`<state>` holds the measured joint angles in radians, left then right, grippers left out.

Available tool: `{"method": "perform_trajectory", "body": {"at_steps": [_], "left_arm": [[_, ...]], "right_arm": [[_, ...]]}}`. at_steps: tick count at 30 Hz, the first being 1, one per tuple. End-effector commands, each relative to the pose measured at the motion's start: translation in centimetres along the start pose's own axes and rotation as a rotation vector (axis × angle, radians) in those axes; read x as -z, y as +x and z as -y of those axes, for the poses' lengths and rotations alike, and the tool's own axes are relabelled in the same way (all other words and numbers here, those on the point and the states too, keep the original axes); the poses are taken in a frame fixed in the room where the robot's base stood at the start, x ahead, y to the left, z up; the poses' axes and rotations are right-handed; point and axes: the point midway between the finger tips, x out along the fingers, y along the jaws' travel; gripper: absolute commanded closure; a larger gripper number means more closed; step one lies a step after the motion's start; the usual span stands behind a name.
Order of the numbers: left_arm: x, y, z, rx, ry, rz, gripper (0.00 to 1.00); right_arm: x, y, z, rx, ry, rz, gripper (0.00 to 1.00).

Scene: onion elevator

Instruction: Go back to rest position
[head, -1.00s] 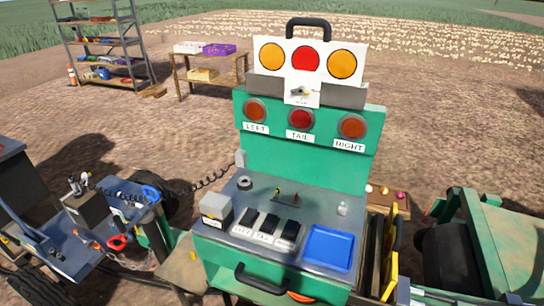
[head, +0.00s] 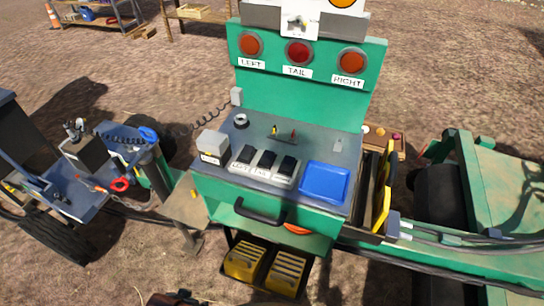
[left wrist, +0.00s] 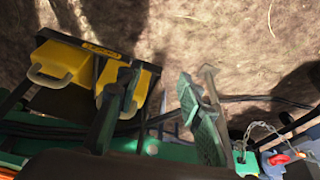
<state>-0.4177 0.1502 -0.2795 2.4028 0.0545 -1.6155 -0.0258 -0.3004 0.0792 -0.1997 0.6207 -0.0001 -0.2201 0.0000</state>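My left gripper (left wrist: 159,76) shows in the left wrist view with its two dark green fingers apart and nothing clearly held between them. Its fingers point over bare ground beside the yellow boxes (left wrist: 60,63). My right gripper is in neither view. In the head view, the green test bench (head: 300,110) stands in front of me with lamps labelled LEFT, TAIL and RIGHT. A dark shape at the bottom edge of the head view is too cut off to identify.
The bench top holds a blue tray (head: 325,182), black switches (head: 266,160) and a grey box (head: 212,143). Yellow boxes (head: 245,262) sit low under the bench. A blue-grey cart (head: 60,190) stands left. A green trailer frame (head: 500,190) lies right. Bare soil lies between.

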Motion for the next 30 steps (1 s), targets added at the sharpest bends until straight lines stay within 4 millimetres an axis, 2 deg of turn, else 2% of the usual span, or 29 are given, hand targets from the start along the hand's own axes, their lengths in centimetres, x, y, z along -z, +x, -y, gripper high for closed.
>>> {"method": "perform_trajectory", "body": {"at_steps": [3, 11, 12, 17, 23, 26, 30], "left_arm": [[-2.8, -1.1, 2.7, 0.052, -0.081, 0.014, 0.65], [-7.9, -3.7, 7.5, 0.161, -0.21, 0.04, 0.65], [-7.6, -2.2, 7.3, 0.151, -0.202, 0.044, 0.65], [-8.1, 1.8, 7.3, 0.142, -0.196, 0.058, 0.65], [-9.4, 7.5, 7.2, 0.13, -0.188, 0.08, 0.65], [-10.7, 11.1, 7.0, 0.122, -0.183, 0.094, 0.65], [-13.8, 17.6, 6.3, 0.108, -0.174, 0.122, 0.65]], "right_arm": [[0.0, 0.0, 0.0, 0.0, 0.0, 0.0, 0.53], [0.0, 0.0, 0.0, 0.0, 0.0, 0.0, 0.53], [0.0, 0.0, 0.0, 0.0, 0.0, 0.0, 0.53], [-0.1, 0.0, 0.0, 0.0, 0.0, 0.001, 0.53], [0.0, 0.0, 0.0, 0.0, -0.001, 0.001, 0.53], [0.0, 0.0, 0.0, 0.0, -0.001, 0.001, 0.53], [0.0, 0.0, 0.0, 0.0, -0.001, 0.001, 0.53]]}}
